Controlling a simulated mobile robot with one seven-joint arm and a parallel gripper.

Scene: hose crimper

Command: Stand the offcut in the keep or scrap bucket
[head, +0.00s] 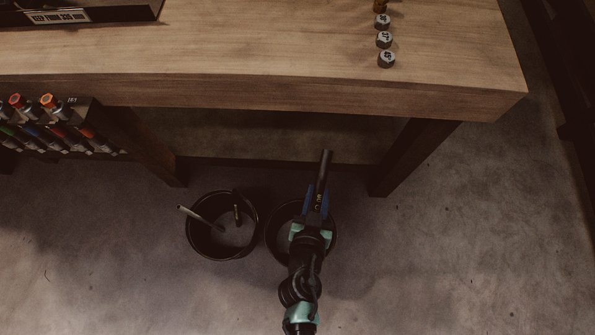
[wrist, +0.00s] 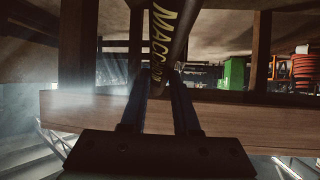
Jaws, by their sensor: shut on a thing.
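The offcut (head: 324,170) is a black hose piece with yellow lettering. My gripper (head: 316,200) is shut on it, and the piece slants up past the blue fingers in the head view. In the wrist view the offcut (wrist: 175,42) rises from between the fingers (wrist: 164,90). The right bucket (head: 271,232) is black and lies behind my gripper, which hides much of its inside. The left bucket (head: 190,236) is black and open, with a light rod and a short dark piece leaning in it. No keep or scrap label is readable on either bucket.
A wooden bench (head: 260,93) stands just beyond the buckets, with its right leg (head: 410,155) nearby. Several round numbered pieces (head: 384,40) sit on its top. A rack of coloured tools (head: 55,130) hangs at left. The floor right of the buckets is clear.

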